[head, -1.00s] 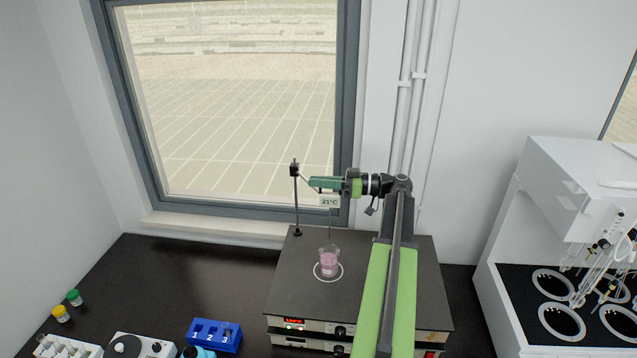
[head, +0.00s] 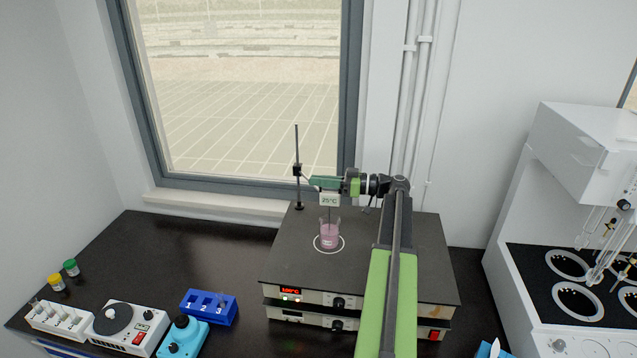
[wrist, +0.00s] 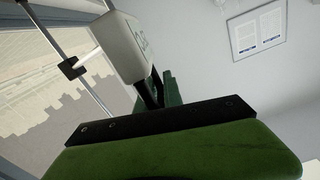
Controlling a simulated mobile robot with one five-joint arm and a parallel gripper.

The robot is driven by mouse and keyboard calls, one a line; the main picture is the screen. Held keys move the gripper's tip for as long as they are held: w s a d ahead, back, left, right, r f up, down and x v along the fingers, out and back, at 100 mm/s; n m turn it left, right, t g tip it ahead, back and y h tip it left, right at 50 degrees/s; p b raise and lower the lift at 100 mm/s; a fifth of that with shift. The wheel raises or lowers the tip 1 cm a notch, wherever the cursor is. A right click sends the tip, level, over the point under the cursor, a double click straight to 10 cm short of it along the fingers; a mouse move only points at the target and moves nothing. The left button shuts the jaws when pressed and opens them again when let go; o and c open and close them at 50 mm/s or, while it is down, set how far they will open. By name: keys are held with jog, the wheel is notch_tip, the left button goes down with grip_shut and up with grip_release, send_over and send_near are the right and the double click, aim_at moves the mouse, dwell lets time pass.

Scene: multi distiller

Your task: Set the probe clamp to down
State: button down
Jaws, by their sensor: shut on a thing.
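The probe clamp (head: 297,170) is a small black block on a thin upright stand rod (head: 297,145). It sits partway down, with bare rod above it. A white probe head (head: 330,199) reading about 25°C hangs from its arm, its thin stem reaching into a beaker of pink liquid (head: 329,236) on the hot plate (head: 388,240). My gripper (head: 314,182) is shut on the clamp's arm just above the probe head; the fingers hide the exact contact. In the wrist view the clamp (wrist: 74,68) and white probe head (wrist: 123,46) show beyond the jaws (wrist: 160,95).
A blue numbered rack (head: 208,307), a white stirrer (head: 130,329) and a teal device (head: 182,338) stand at the front left. A large white apparatus (head: 575,185) stands at the right. The window (head: 250,90) is behind the stand.

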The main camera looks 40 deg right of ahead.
jog(key=shift+s+a+f, duration=0.1)
jog(key=shift+s+f, duration=0.05)
jog(key=shift+f, duration=0.1)
jog(key=c, duration=1.5)
grip_release()
jog(key=v, duration=1.7)
jog(key=shift+d, duration=0.3)
